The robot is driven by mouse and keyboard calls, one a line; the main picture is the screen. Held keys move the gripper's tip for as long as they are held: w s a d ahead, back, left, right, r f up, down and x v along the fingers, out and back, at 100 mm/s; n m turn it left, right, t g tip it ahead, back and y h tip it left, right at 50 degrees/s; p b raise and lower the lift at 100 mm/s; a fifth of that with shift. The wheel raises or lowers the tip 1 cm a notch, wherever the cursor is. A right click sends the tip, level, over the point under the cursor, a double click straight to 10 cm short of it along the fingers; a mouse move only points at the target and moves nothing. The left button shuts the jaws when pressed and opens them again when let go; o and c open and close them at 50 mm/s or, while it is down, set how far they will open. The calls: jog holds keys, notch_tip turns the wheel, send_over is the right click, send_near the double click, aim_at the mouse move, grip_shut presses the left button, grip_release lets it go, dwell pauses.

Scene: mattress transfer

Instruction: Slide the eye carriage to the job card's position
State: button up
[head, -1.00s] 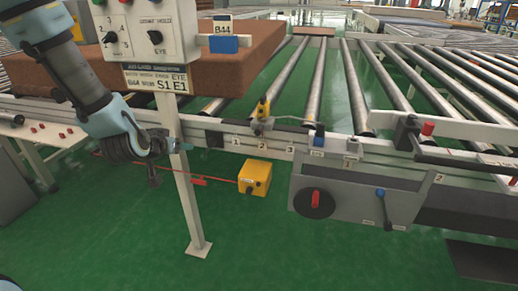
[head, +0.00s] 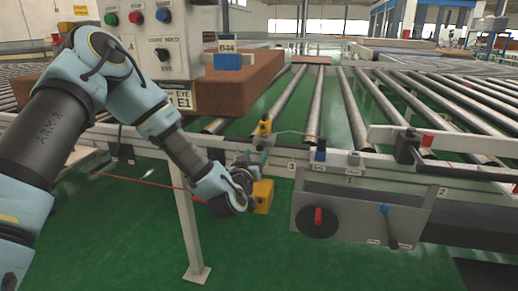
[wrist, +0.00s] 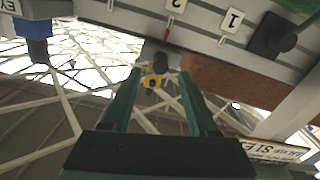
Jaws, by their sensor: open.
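The eye carriage, a small yellow block with a dark knob, sits on the front rail of the roller conveyor in the head view (head: 264,128). In the wrist view the carriage (wrist: 153,80) shows between my fingertips, with a red pointer (wrist: 166,35) beside the label 2 (wrist: 174,4); label 1 (wrist: 232,20) is to its right. The job card (head: 181,100) is partly hidden by my arm, but "E1" is legible. My gripper (head: 252,158) is open just below the carriage; I cannot tell whether the fingers touch it.
A control box (head: 150,40) on a post stands at left, close to my arm. A brown mattress (head: 245,80) lies behind it. A yellow box (head: 263,196) is partly hidden behind my gripper. A grey panel with a red knob (head: 318,216) and blue lever (head: 385,210) hangs at right.

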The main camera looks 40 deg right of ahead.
aim_at(259, 148)
jog(key=shift+x, duration=2.1)
grip_shut()
